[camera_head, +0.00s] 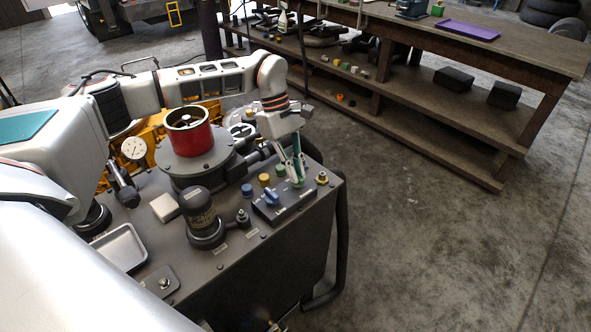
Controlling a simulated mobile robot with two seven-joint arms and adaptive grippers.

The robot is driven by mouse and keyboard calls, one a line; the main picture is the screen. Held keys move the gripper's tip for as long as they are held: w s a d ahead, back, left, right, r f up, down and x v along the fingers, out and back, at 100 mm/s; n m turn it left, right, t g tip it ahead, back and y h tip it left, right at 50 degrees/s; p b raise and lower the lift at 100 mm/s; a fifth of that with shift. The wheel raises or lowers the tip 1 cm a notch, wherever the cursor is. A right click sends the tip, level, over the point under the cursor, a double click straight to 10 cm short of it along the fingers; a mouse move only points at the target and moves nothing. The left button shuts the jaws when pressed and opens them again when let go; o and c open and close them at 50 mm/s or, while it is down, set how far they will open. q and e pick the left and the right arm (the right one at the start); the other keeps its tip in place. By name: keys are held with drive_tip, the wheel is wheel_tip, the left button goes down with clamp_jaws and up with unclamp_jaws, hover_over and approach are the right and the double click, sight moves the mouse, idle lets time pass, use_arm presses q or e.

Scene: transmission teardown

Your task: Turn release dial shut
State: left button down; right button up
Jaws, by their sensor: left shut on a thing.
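The grey machine (270,262) stands in front of me with a red cylinder (189,138) on top. Near its right edge is a dark control box (285,207) with a blue lever (271,195). My left gripper (296,178) reaches down behind this box. Its slim fingers are shut on a small green dial (297,184), which they partly hide. I take this to be the release dial, but its label and turn angle are too small to read. My right gripper is not in view.
A blue knob (247,190), a yellow knob (264,180) and a brass fitting (322,179) sit close by. A dark canister (201,213) and a metal tray (121,247) are nearer me. A wooden bench (455,45) stands behind; floor on the right is clear.

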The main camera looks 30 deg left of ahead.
use_arm(q)
drive_tip(key=c, duration=2.1)
unclamp_jaws()
drive_tip(key=shift+c, duration=0.2)
drive_tip(key=v, duration=1.2)
drive_tip(key=shift+d, duration=0.1)
